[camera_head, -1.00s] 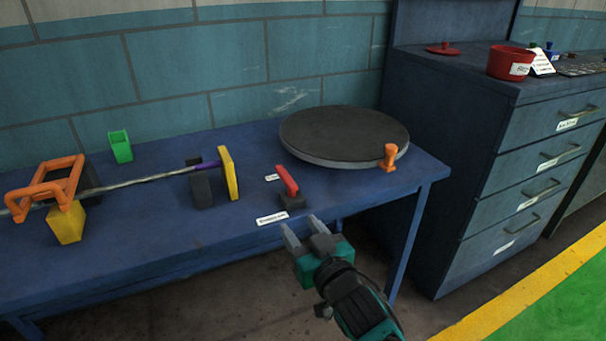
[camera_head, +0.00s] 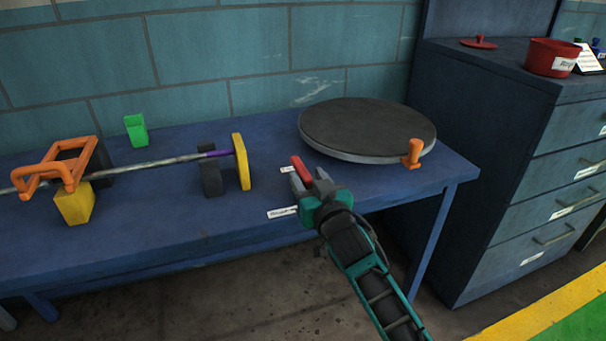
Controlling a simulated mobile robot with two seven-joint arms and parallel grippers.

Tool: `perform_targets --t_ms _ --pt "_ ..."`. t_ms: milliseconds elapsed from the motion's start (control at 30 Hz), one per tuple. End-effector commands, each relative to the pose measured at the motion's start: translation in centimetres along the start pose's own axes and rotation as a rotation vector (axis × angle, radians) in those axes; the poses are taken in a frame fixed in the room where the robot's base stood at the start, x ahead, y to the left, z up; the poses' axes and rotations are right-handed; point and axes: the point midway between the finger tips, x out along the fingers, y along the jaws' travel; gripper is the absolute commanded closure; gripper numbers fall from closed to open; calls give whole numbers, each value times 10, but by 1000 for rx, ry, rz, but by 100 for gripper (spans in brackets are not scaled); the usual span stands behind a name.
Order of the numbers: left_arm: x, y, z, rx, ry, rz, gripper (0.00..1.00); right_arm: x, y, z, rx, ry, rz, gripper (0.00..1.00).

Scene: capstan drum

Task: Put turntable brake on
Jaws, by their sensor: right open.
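The turntable (camera_head: 365,125) is a dark round disc with a grey rim on the blue table, with an orange knob (camera_head: 413,152) upright at its right front edge. A small red lever (camera_head: 301,170), which looks like the brake, stands in front of the turntable's left side. Its dark base is hidden behind my gripper. My right gripper (camera_head: 308,181) is open, its fingertips at the red lever, one on each side as it appears. I cannot tell whether they touch it. My left gripper is not in view.

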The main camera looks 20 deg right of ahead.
Motion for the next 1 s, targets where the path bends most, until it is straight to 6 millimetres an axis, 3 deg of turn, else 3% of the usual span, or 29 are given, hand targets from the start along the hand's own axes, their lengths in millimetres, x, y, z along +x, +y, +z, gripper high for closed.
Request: perform_targets --t_ms 100,300,667,1000 --pt "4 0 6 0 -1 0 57 19 0 1 -2 1 0 51" --pt "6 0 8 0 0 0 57 36 0 1 -1 0 0 51" --pt "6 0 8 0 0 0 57 39 0 0 -1 -1 0 51" --pt "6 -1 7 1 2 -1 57 39 0 0 -1 -1 0 84"
